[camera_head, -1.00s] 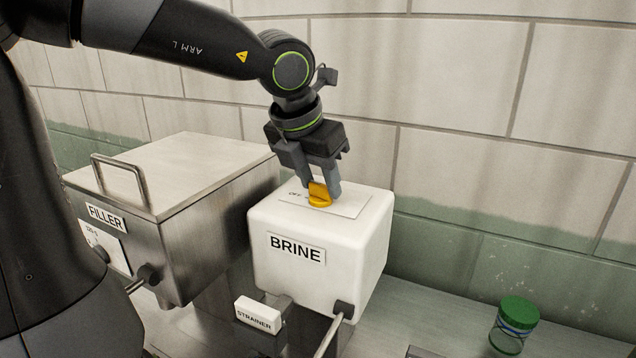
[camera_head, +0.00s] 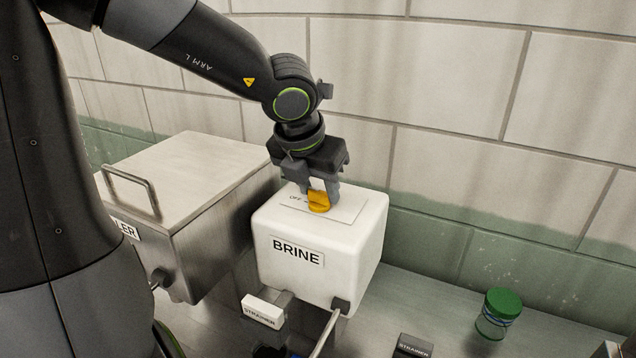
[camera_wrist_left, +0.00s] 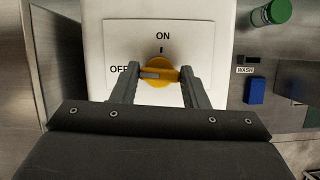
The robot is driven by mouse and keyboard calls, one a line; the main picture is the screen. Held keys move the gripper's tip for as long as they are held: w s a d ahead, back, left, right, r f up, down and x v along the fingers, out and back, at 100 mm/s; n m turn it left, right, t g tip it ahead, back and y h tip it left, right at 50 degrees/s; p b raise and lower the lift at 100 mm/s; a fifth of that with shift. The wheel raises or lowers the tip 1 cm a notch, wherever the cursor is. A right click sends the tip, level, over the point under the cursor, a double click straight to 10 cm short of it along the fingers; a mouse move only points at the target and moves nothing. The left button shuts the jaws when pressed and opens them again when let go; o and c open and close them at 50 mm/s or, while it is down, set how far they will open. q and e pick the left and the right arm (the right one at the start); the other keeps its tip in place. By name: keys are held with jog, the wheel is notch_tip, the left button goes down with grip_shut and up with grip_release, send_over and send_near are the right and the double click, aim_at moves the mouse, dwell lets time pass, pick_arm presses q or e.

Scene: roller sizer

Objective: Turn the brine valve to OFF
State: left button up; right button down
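The brine valve is a yellow knob (camera_head: 319,201) on a plate on top of the white BRINE box (camera_head: 370,240). In the left wrist view the knob (camera_wrist_left: 160,73) has a raised bar lying roughly sideways, in line with the OFF label at left. The OFF label is partly covered by a finger. ON is above, beside a small tick. My left gripper (camera_head: 318,190) points down over the plate, with one finger on each side of the knob; in the wrist view the fingers (camera_wrist_left: 162,80) are close to the bar's ends. Whether they press on it is unclear. My right gripper is not in view.
A steel FILLER box (camera_head: 200,160) with a handle stands left of the BRINE box. White (camera_head: 262,311) and dark (camera_head: 413,346) STRAINER blocks are in front. A green-lidded jar (camera_head: 497,315) stands at right. A tiled wall is behind.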

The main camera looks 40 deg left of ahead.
pick_arm(q)
jog(key=o, duration=0.4)
jog(key=shift+r, duration=0.1)
jog(key=shift+s+r, duration=0.2)
jog(key=shift+r, duration=0.4)
jog(key=p+v, duration=0.2)
jog(key=v, duration=1.4)
jog(key=shift+s+a, duration=0.1)
